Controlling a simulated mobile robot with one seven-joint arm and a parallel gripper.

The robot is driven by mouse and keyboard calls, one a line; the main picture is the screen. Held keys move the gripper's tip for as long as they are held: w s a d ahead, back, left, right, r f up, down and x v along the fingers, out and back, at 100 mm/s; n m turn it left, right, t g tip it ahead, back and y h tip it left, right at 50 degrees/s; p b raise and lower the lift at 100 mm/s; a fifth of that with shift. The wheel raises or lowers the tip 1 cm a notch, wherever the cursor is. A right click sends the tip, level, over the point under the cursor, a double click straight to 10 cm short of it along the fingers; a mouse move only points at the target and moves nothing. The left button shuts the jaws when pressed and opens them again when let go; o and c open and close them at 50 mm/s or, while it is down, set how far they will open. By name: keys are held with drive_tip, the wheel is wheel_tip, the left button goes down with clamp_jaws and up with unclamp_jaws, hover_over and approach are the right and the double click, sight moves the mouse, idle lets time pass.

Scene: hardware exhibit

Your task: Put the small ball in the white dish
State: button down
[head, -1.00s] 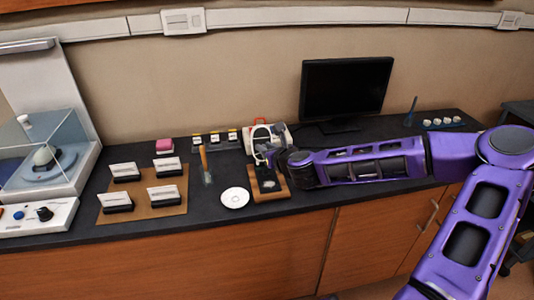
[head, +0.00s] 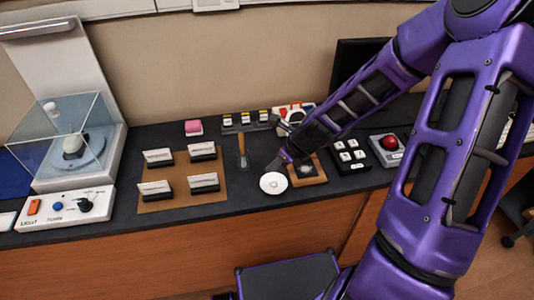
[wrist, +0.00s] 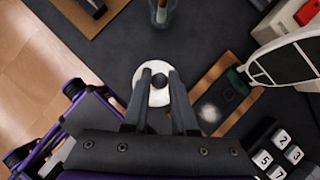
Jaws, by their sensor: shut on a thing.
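The round white dish (wrist: 156,100) shows behind and below the ball, partly covered by the fingers. In the head view the white dish (head: 273,184) lies flat on the dark counter near its front edge. My gripper (head: 278,163) is just above the dish's back edge there; the ball cannot be made out in that view. The exact height above the dish is unclear.
A brown mat with cards (head: 217,199) is to the left. A keypad (head: 349,168) stands right.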

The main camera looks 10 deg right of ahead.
sight(270, 182)
drive_tip(key=shift+s+r, duration=0.15)
drive_tip(key=shift+r, duration=0.2)
drive_tip(key=shift+f+b, duration=2.4)
drive_tip(key=shift+f, duration=0.6)
drive_tip(key=shift+f, duration=0.3)
drive_tip(key=shift+c, duration=1.4)
unclamp_jaws()
drive_tip(key=shift+o, duration=0.2)
drive_tip(key=shift+r+p, duration=2.15)
drive_tip(key=shift+r, duration=0.4)
drive_tip(key=shift+r+p, duration=0.35)
drive_tip(key=shift+r, duration=0.65)
